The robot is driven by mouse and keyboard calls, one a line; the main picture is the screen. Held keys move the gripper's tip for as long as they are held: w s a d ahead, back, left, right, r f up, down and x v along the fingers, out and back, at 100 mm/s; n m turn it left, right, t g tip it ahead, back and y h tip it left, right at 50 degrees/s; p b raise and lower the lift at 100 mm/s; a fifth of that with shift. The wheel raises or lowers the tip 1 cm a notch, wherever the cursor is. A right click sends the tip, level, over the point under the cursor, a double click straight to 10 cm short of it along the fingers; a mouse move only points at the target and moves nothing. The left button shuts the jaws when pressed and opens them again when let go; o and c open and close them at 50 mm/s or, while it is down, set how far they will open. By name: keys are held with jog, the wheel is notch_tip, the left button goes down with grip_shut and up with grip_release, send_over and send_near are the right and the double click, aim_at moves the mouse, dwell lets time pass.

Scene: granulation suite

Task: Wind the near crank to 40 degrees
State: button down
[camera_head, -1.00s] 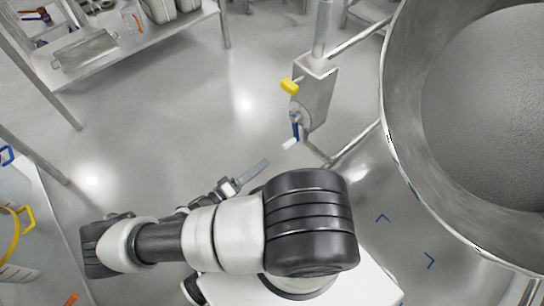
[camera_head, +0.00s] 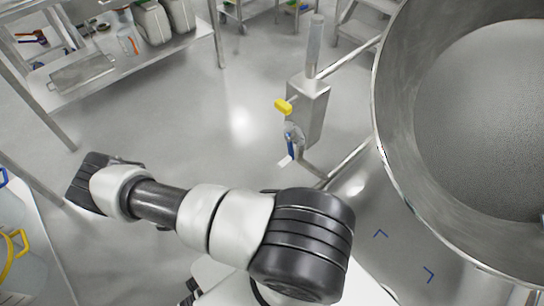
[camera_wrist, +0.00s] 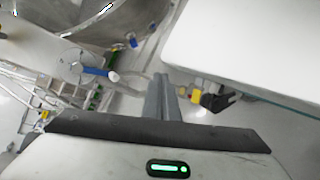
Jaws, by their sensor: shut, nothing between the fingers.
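A grey steel gearbox post (camera_head: 308,105) stands left of the big steel bowl in the head view. A yellow knob (camera_head: 283,106) sticks out from its side. Below it a blue crank arm (camera_head: 290,146) with a white grip (camera_head: 284,162) hangs steeply down, slightly left. In the wrist view a blue lever (camera_wrist: 95,71) with a white tip (camera_wrist: 113,76) shows left of my fingers, apart from them; it looks like the same crank. My gripper (camera_wrist: 162,98) is shut and empty in the wrist view. My arm hides it in the head view.
The steel bowl (camera_head: 378,110) fills the right side. A shelf bench (camera_head: 130,52) with containers stands upper left, and a table (camera_head: 45,240) with jugs is at lower left. Steel bars link the post to the bowl. The floor (camera_head: 200,125) left of the post is clear.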

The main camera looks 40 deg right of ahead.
jog(key=w+d+r+n+g+y, duration=0.3)
jog(key=w+n+y, duration=0.6)
jog(key=w+d+r+n+t+y+p, duration=0.1)
jog(key=w+d+r+n+t+y, duration=0.1)
jog(key=w+d+r+n, duration=0.45)
jog(key=w+d+r+n+t+y, duration=0.15)
jog(key=d+r, duration=0.25)
jog(key=d, duration=0.5)
jog(key=s+d+f+b, duration=0.1)
jog(key=s+f, duration=0.7)
jog(key=s, duration=0.1)
jog(key=shift+f+y+b, duration=0.3)
jog(key=shift+y+b, duration=0.05)
